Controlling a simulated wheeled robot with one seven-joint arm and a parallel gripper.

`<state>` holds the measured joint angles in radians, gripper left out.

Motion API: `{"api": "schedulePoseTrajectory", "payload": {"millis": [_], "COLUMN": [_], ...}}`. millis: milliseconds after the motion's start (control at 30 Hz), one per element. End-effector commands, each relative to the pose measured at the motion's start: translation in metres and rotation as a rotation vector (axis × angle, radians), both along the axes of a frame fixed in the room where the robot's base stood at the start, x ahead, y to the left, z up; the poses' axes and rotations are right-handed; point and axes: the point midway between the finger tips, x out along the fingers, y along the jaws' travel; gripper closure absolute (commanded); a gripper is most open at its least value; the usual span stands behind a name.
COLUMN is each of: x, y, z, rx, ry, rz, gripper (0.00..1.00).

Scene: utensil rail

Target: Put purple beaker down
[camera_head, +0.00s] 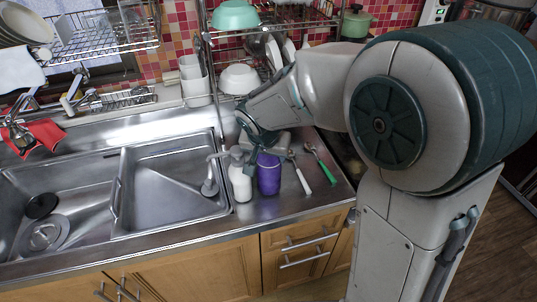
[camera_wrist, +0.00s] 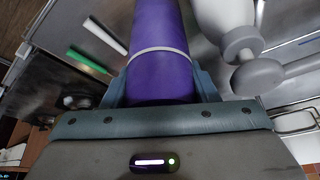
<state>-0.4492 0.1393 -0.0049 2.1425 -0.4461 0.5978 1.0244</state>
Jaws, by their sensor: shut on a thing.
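The purple beaker (camera_head: 268,174) is upright at the counter's front, right of the sink. In the wrist view the purple beaker (camera_wrist: 158,50) fills the middle, with a pale band around it. My gripper (camera_head: 262,147) is shut on its upper part; in the wrist view the fingers (camera_wrist: 158,88) lie on both its sides. The beaker's base is at or just above the steel counter (camera_head: 285,207); I cannot tell whether it touches.
A white pump bottle (camera_head: 240,180) stands close on the beaker's left. A white-handled utensil (camera_head: 300,175) and a green-handled utensil (camera_head: 322,163) lie to its right. The sink (camera_head: 170,180) is further left. A little bare counter lies in front.

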Motion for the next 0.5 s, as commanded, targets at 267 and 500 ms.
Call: {"api": "schedulePoseTrajectory", "payload": {"millis": [267, 500], "x": [0.0003, -0.0001], "y": [0.0001, -0.0001], "z": [-0.0058, -0.0104], "rx": [0.002, 0.001], "ry": [-0.003, -0.001], "rz": [-0.001, -0.001], "gripper": [1.00, 0.44]}}
